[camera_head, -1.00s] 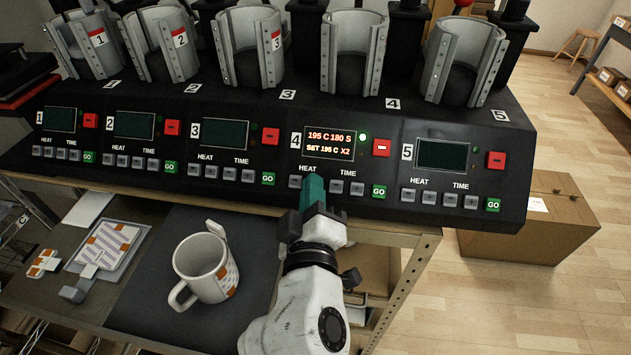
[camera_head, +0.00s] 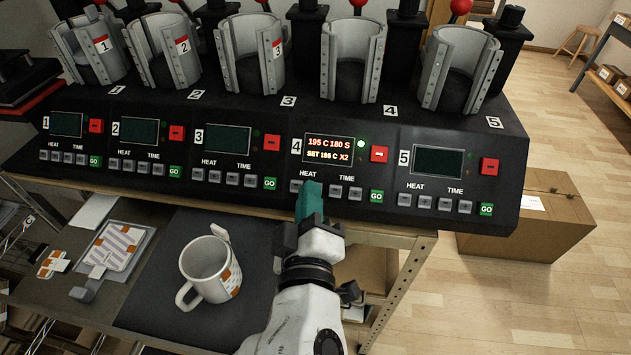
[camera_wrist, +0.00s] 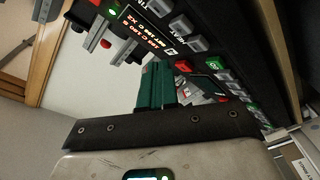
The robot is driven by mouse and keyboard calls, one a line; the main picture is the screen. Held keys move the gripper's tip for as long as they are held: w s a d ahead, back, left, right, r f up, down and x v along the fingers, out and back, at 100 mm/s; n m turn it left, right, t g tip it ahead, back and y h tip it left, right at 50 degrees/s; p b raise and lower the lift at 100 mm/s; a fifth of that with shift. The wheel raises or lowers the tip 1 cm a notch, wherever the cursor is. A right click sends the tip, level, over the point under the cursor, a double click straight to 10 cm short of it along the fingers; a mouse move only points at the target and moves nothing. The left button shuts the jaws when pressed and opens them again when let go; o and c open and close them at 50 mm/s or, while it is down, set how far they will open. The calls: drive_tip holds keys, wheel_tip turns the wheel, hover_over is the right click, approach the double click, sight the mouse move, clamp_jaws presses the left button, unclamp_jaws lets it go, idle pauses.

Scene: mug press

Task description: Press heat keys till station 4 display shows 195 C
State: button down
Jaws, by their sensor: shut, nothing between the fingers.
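The station 4 display (camera_head: 329,149) is lit and reads "195 C 180 S" above "SET 195 C X2". A green lamp (camera_head: 361,143) glows beside it. The lit display also shows, turned, in the wrist view (camera_wrist: 143,32). One station 4 heat key (camera_head: 296,186) shows left of my fingertips; the other heat key is largely hidden behind them. My gripper (camera_head: 309,192), with teal fingers, is shut and empty in front of the heat keys. Its teal fingers also show in the wrist view (camera_wrist: 152,85). I cannot tell whether the tip touches a key.
Station 4's time keys (camera_head: 345,192), GO key (camera_head: 376,196) and red minus key (camera_head: 379,154) lie to the right. The other stations' displays are dark. A white mug (camera_head: 209,268) stands on a dark mat (camera_head: 150,300) below left. A cardboard box (camera_head: 545,225) stands right.

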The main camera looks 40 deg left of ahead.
drive_tip(key=shift+s+d+r+p, duration=0.5)
drive_tip(key=shift+s+r+p, duration=0.05)
drive_tip(key=shift+s+r, duration=0.3)
drive_tip(key=shift+w, duration=0.1)
drive_tip(key=w+d+f+m+g+h, duration=0.1)
drive_tip(key=w+d+f+m+h, duration=0.2)
drive_tip(key=d+f, duration=0.5)
drive_tip(key=w+d+f+m+g+h, duration=0.1)
drive_tip(key=w+d+f+m+h, duration=0.2)
drive_tip(key=d, duration=0.8)
drive_tip(key=w+d+f+m+g+h, duration=0.1)
drive_tip(key=d+f+m+h, duration=0.4)
drive_tip(key=d, duration=0.5)
drive_tip(key=s+d+f+m+g+h, duration=0.1)
drive_tip(key=s+d+f+m+g, duration=0.1)
drive_tip(key=s+d+f, duration=0.35)
drive_tip(key=s+d+f+m+g+h, duration=0.1)
drive_tip(key=s+d+f+m+g, duration=0.15)
drive_tip(key=d, duration=0.55)
drive_tip(key=s+d+f+m+g, duration=0.2)
drive_tip(key=s+d, duration=0.1)
drive_tip(key=s, duration=0.4)
drive_tip(key=s+d+f+m+g+y, duration=0.1)
drive_tip(key=s+d+f+g, duration=0.1)
drive_tip(key=s, duration=0.5)
drive_tip(key=shift+s+d+m+g, duration=0.35)
drive_tip(key=shift+d+g, duration=0.4)
drive_tip(key=shift+d, duration=0.35)
